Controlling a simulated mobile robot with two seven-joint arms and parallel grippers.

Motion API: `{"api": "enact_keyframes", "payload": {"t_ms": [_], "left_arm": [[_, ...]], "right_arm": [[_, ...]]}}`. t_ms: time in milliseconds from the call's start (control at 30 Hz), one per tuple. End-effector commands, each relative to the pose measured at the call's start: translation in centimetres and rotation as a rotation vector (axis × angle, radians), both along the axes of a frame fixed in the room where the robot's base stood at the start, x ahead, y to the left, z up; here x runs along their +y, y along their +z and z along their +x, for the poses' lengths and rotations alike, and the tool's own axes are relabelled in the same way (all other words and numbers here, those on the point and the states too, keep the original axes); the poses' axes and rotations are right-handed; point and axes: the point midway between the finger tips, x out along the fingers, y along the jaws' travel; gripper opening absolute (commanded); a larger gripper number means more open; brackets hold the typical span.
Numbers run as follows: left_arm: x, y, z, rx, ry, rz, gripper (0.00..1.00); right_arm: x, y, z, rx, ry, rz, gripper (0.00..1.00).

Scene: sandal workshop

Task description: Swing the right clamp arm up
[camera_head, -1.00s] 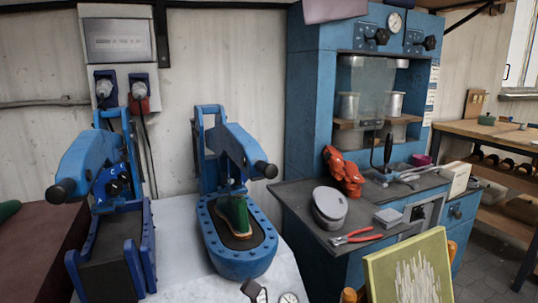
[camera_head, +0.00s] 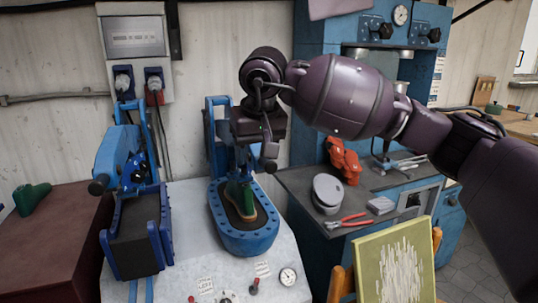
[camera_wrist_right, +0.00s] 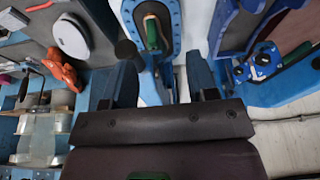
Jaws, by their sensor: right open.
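The right clamp (camera_head: 243,238) is a blue press with an oval, bolted base. Its blue clamp arm is mostly hidden behind my right gripper in the head view. In the right wrist view the clamp arm (camera_wrist_right: 150,88) lies between my spread fingers, with its black knob (camera_wrist_right: 126,49) beyond them. My right gripper (camera_wrist_right: 165,85) is open around the arm; whether a finger touches it I cannot tell. A green shoe form with a brown sole (camera_head: 240,200) stands on the oval base, under the arm. My left gripper is not in view.
A second blue clamp (camera_head: 133,225) stands to the left, its arm lowered. A blue machine (camera_head: 312,75) stands behind on the right. A yellow-framed panel (camera_head: 425,228) stands in front.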

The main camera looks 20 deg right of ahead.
Motion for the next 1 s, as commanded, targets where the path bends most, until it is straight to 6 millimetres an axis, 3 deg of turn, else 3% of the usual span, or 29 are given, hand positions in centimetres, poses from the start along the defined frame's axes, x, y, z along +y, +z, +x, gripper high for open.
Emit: {"api": "enact_keyframes", "payload": {"t_ms": [33,100,267,467,800,1000], "left_arm": [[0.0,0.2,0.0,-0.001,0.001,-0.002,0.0],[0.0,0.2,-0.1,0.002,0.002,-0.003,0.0],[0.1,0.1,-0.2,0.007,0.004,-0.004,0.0],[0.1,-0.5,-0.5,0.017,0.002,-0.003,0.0],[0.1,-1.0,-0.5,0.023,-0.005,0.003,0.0],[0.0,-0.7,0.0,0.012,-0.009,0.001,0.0]], "right_arm": [[-0.9,2.2,0.3,-0.038,-0.001,-0.051,0.53],[-1.9,3.8,0.5,-0.066,0.0,-0.106,0.53],[-2.9,4.8,0.9,-0.088,-0.001,-0.157,0.53],[-3.1,2.7,1.7,-0.083,0.0,-0.157,0.53],[-3.7,-2.6,3.9,-0.081,0.001,-0.154,0.53],[-4.0,-4.4,4.7,-0.084,0.0,-0.153,0.53]]}}
